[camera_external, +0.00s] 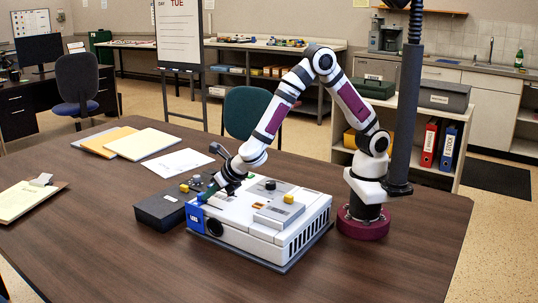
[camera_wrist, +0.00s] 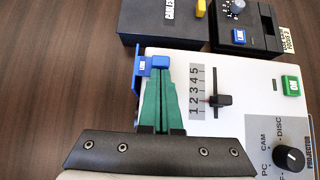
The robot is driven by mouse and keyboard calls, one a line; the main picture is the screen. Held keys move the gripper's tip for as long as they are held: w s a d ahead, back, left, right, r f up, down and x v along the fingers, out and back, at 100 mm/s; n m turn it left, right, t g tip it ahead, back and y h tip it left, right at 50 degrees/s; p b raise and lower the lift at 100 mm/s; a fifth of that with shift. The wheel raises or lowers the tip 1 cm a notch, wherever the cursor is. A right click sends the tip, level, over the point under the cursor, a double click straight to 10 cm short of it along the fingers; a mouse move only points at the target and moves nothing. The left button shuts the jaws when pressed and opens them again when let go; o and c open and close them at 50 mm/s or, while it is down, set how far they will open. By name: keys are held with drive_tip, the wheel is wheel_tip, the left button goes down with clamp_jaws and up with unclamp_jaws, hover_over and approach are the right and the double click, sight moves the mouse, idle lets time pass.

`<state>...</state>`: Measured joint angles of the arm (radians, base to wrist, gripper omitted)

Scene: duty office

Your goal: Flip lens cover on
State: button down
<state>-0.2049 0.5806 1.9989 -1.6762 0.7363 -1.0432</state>
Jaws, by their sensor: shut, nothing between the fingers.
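The white projector (camera_external: 268,232) sits on the table with its dark round lens (camera_external: 214,228) showing uncovered on the front face. The blue lens cover (camera_external: 195,218) stands at the front left corner, beside the lens. In the wrist view, the cover (camera_wrist: 141,66) runs along the projector's edge, with a small blue tab at its top right. My gripper (camera_external: 208,194) is low over that corner. Its green fingers (camera_wrist: 160,75) are together and empty, with their tips close to the blue tab. I cannot tell whether they touch it.
A dark box (camera_external: 160,211) stands left of the projector, with a black unit (camera_wrist: 240,22) next to it. The projector top carries a slider (camera_wrist: 222,100), a green button (camera_wrist: 291,85) and a black dial (camera_wrist: 289,157). Papers (camera_external: 180,162) lie behind; the table's front is clear.

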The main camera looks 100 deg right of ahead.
drive_tip(key=shift+w+d, duration=0.15)
drive_tip(key=s+a, duration=0.3)
drive_tip(key=v, duration=1)
